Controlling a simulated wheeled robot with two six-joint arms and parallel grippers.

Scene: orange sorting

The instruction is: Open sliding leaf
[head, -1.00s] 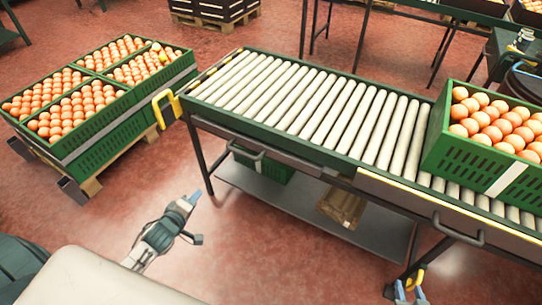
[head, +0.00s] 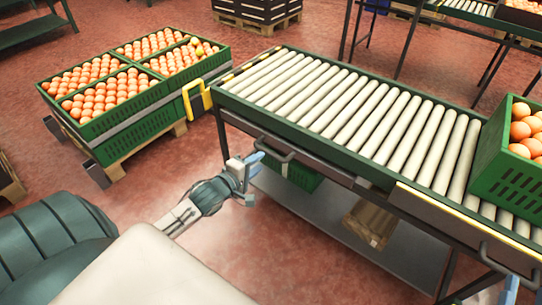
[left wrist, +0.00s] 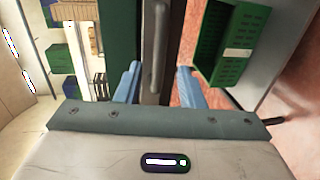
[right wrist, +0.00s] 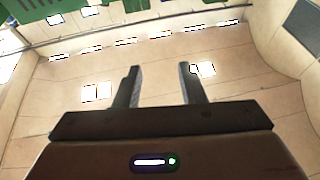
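The roller table's long side has a grey sliding leaf (head: 315,166) with a dark bar handle (head: 274,152). A second panel with a yellow top edge (head: 440,215) and its own handle (head: 497,262) is further right. My left gripper (head: 252,168) is open just in front of the left handle. In the left wrist view, the handle (left wrist: 154,45) runs upright in line with the gap between the open blue fingers (left wrist: 158,82), with space on both sides. My right gripper (right wrist: 160,85) is open and empty, aimed at the room's walls; it is partly cut off at the head view's lower right.
Rollers (head: 340,105) top the table, with a green crate of oranges (head: 500,180) at right. A lower shelf (head: 330,215) holds a green crate and a cardboard box (head: 370,222). Stacked orange crates (head: 125,120) stand on a pallet at left. A yellow bracket (head: 196,100) marks the table's left corner.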

